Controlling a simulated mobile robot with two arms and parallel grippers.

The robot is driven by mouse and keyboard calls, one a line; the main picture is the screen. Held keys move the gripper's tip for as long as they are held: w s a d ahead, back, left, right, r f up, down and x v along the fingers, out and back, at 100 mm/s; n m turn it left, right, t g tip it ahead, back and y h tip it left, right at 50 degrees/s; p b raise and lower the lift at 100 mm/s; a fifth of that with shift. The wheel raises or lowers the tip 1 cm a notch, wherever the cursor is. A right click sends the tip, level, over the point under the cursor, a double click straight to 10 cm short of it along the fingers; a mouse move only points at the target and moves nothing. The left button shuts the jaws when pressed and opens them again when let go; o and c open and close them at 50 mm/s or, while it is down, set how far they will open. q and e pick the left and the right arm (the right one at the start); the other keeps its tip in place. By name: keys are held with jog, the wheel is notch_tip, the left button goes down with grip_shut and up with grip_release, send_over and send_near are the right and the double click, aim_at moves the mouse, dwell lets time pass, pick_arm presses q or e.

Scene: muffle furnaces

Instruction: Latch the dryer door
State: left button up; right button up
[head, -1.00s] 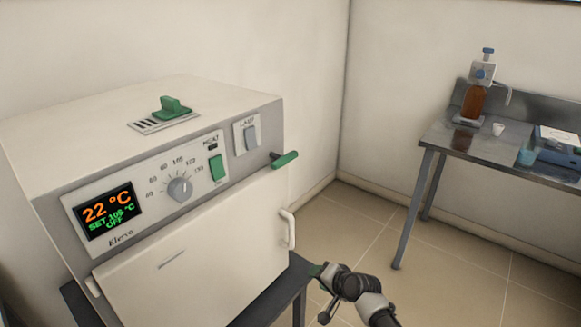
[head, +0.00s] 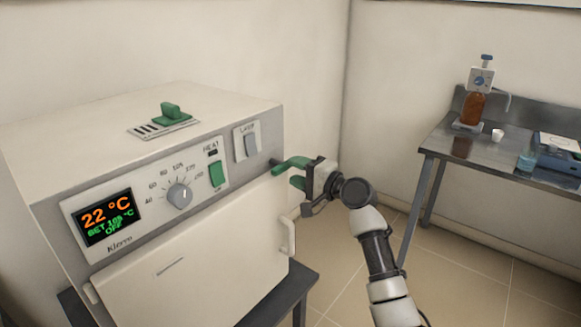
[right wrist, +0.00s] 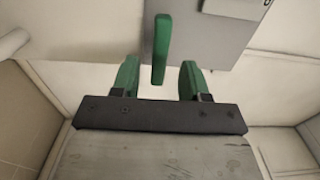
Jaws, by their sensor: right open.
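The dryer (head: 150,130) is a white and grey box at the left of the head view. Its door (head: 200,262) appears closed against the front, with a pale handle (head: 289,236) at its right edge. The green latch lever (head: 284,163) sticks out at the upper right corner of the front. My right gripper (head: 300,172) is at the lever. In the right wrist view, its green fingers (right wrist: 158,66) are open, with the lever (right wrist: 161,46) between them and gaps on both sides. My left gripper is not in view.
The dryer stands on a dark table (head: 301,283). A steel bench (head: 490,150) at the right carries a brown bottle (head: 473,107), a small white cup (head: 497,135) and a blue device (head: 558,152). The floor between them is clear.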

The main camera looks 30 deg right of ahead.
jog(key=shift+x, duration=1.3)
grip_shut()
jog(key=shift+f, duration=0.1)
